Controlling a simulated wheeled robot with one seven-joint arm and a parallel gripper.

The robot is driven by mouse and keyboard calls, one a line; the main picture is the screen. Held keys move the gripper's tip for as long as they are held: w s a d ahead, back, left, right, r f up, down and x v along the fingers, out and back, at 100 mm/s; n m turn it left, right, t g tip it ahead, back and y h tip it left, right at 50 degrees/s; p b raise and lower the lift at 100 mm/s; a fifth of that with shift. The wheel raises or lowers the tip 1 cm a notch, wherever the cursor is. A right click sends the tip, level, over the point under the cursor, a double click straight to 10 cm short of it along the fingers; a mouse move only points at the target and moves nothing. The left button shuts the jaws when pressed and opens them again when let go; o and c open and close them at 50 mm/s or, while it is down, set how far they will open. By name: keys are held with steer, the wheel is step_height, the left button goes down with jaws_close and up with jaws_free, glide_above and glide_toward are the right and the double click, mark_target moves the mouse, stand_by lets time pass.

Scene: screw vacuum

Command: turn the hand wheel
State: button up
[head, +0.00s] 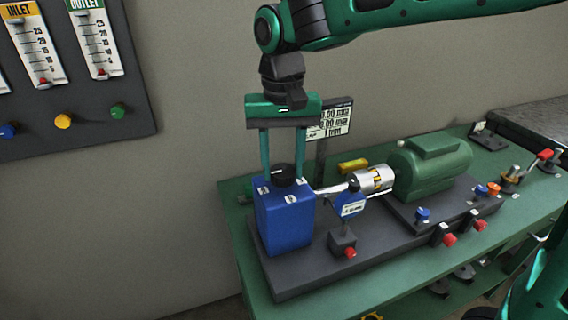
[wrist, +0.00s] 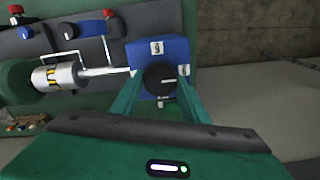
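The hand wheel appears to be the round black knob (head: 283,174) on top of the blue box (head: 284,222). It has a white mark, seen in the wrist view on the knob (wrist: 160,72). My gripper (head: 283,178) points down over the box, its two green fingers apart, one on each side of the knob. In the wrist view the fingers of my gripper (wrist: 160,82) also stand either side of it, seemingly with small gaps. Contact cannot be told for sure.
A silver cylinder (head: 371,180) and green motor (head: 432,165) stand right of the box on the green bench (head: 234,205). A small blue gauge (head: 351,204) is close by. A display sign (head: 335,118) stands behind. A gauge panel (head: 75,60) hangs on the left wall.

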mark_target(283, 168)
steer(key=shift+d, duration=0.1)
steer(key=n, duration=0.8)
steer(key=shift+n, duration=0.3)
steer(key=n, duration=0.5)
steer(key=shift+w, duration=0.1)
steer(key=shift+n, duration=2)
steer(key=shift+w+r, duration=0.1)
steer(key=o, duration=1.1)
steer(key=shift+w+d, duration=0.1)
steer(key=shift+s, duration=0.2)
step_height(283, 168, up, 11)
steer(key=shift+w+f, duration=0.1)
steer(key=shift+f, duration=0.1)
